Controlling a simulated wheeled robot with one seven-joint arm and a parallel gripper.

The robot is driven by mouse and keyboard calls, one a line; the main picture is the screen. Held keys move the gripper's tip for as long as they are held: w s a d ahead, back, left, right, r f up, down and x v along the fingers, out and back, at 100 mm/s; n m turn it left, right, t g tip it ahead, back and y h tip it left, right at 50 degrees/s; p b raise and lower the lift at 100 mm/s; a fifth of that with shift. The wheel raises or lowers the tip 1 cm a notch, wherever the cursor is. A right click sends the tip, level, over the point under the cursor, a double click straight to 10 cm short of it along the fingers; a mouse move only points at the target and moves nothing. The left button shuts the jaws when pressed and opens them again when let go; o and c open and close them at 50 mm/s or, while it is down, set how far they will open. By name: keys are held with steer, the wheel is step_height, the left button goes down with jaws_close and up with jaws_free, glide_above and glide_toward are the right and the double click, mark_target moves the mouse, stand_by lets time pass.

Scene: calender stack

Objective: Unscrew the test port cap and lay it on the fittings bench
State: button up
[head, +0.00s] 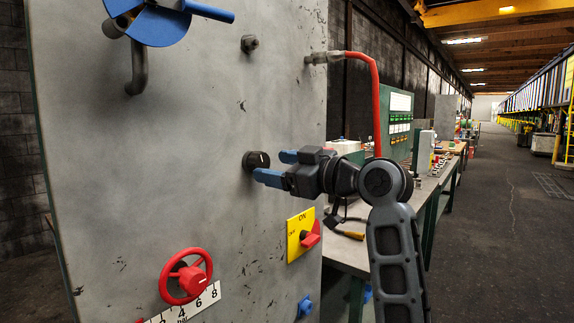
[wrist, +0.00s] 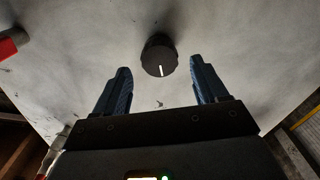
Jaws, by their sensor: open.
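A black round cap (head: 256,161) with a white line on its face sits on the upright grey panel. I take it for the test port cap. My gripper (head: 270,166) is open in front of it, its two blue fingers pointing at the panel. In the wrist view the cap (wrist: 159,57) lies between and beyond the fingertips, with clear space on both sides, and its white line points down. No contact shows. A bench (head: 347,256) with a grey top and green legs, likely the fittings bench, stands right of the panel, partly hidden by my arm.
The panel (head: 190,120) also carries a blue disc with a handle (head: 160,25), a red handwheel (head: 187,277), a yellow switch plate (head: 296,242) and a red hose (head: 376,90). A dark connector with an orange end (head: 349,234) lies on the bench. An open aisle runs at right.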

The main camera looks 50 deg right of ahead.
mark_target(263, 164)
steer(key=shift+w+a, duration=0.1)
steer(key=shift+w, duration=2.45)
steer(key=c, duration=1)
steer(key=shift+n+b, duration=0.8)
steer(key=shift+b, duration=0.25)
steer(key=shift+n+b, duration=0.75)
steer(key=shift+n, duration=0.05)
steer(key=shift+n+b, duration=0.4)
steer(key=shift+n, duration=0.4)
steer(key=shift+n+b, duration=0.6)
steer(key=shift+b, duration=0.25)
